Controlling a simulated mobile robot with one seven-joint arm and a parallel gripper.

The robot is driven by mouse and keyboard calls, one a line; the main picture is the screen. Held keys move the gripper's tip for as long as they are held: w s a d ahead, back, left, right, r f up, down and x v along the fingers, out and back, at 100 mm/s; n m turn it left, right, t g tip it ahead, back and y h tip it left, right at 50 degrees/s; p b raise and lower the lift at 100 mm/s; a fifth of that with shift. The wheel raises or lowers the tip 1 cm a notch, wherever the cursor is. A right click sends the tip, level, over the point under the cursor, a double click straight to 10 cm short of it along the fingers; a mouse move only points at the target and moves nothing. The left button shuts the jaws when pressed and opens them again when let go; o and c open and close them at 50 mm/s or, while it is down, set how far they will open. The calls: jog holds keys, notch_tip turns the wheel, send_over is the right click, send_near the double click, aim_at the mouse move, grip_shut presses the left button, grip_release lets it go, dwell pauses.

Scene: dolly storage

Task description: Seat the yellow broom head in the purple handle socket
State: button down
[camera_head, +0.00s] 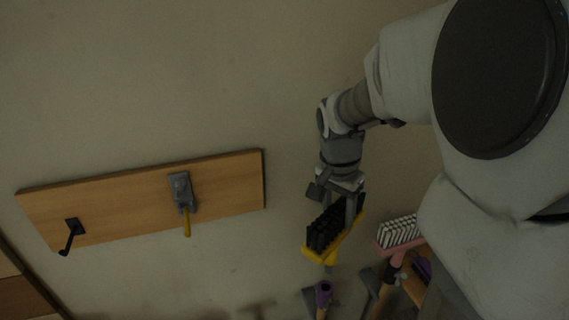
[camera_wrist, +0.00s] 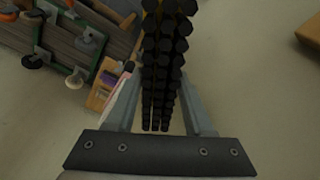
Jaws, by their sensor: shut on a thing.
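The yellow broom head (camera_head: 315,253) has black bristles and is held by my gripper (camera_head: 335,197), bristles up and yellow side down. In the wrist view the black bristles (camera_wrist: 165,55) lie between the two fingers of my gripper (camera_wrist: 160,105). The purple handle socket (camera_head: 323,292) is at the top of a handle just below the broom head in the head view. A gap shows between them there. Whether they line up in depth I cannot tell. The lower part of the handle is cut off by the frame.
A pink brush with white bristles (camera_head: 399,233) stands right of the socket. A wooden wall board (camera_head: 130,205) carries a black hook (camera_head: 71,236) and a grey clip (camera_head: 182,192). A dolly with casters (camera_wrist: 75,50) shows upper left in the wrist view.

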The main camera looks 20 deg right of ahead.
jog(key=shift+f+b, duration=2.2)
jog(key=shift+f, duration=0.7)
jog(key=shift+f+b, duration=1.3)
jog(key=shift+f, duration=0.2)
jog(key=shift+f+b, duration=1.25)
jog(key=shift+f, duration=0.1)
jog(key=shift+c, duration=1)
grip_release()
